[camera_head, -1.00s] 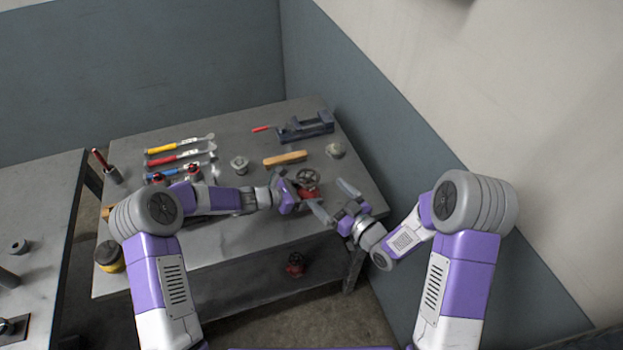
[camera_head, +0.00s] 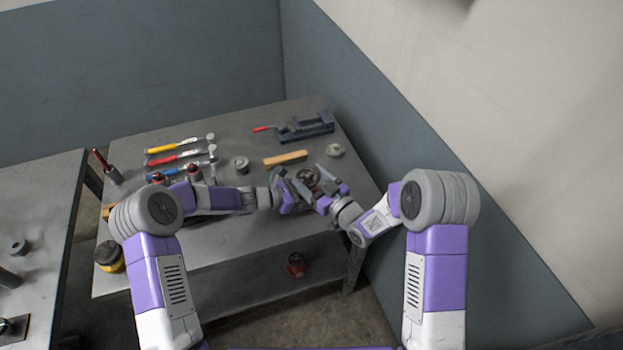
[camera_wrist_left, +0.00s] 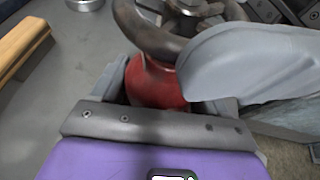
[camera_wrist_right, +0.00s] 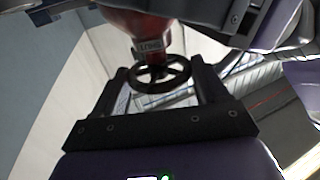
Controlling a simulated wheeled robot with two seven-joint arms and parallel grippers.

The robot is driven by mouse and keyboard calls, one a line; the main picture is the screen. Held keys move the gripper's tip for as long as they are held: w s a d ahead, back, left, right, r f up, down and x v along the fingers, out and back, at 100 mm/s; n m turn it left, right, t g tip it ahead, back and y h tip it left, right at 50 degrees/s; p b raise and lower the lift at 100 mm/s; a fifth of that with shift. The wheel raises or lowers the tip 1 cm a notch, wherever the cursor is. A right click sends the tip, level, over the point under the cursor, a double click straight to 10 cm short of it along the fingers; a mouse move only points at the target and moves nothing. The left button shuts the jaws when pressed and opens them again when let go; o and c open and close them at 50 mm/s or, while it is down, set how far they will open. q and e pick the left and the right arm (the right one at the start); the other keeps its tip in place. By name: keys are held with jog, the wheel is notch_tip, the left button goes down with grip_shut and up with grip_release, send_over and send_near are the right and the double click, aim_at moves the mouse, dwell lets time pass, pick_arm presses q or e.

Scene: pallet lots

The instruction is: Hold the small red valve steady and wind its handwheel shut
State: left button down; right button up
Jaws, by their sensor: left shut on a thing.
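The small red valve (camera_wrist_left: 155,85) stands near the right front of the workbench. Its dark handwheel (camera_head: 308,174) is on top, and it also shows in the right wrist view (camera_wrist_right: 160,76). My left gripper (camera_head: 295,192) is shut on the valve's red body, below the wheel. My right gripper (camera_head: 328,191) is at the handwheel from the right, its fingers apart on either side of the wheel, with small gaps showing in the right wrist view. A grey finger crosses the right of the left wrist view and hides part of the valve. The grippers hide most of the body in the head view.
A wooden bar (camera_head: 285,158), a dark vise (camera_head: 306,127) and a round grey part (camera_head: 335,150) lie behind the valve. Several hammers (camera_head: 180,158) lie at the left. Another red valve (camera_head: 296,264) is on the lower shelf. A wall (camera_head: 355,120) rises close on the right.

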jog(key=c, duration=0.5)
jog(key=shift+s+a+r+m+t+h, duration=0.15)
jog(key=shift+m+t+h, duration=0.7)
jog(key=shift+h, duration=0.45)
jog(key=shift+a+f+m+t+h, duration=0.15)
jog(key=shift+m+t+h, duration=0.5)
jog(key=shift+m+h, duration=0.55)
jog(key=shift+a+r+m+t+h, duration=0.1)
jog(key=shift+m+t+h, duration=0.3)
jog(key=shift+m+h, duration=1)
jog(key=shift+n+h, duration=0.35)
jog(key=shift+h, duration=0.15)
jog(key=o, duration=1.1)
jog(key=shift+c, duration=0.2)
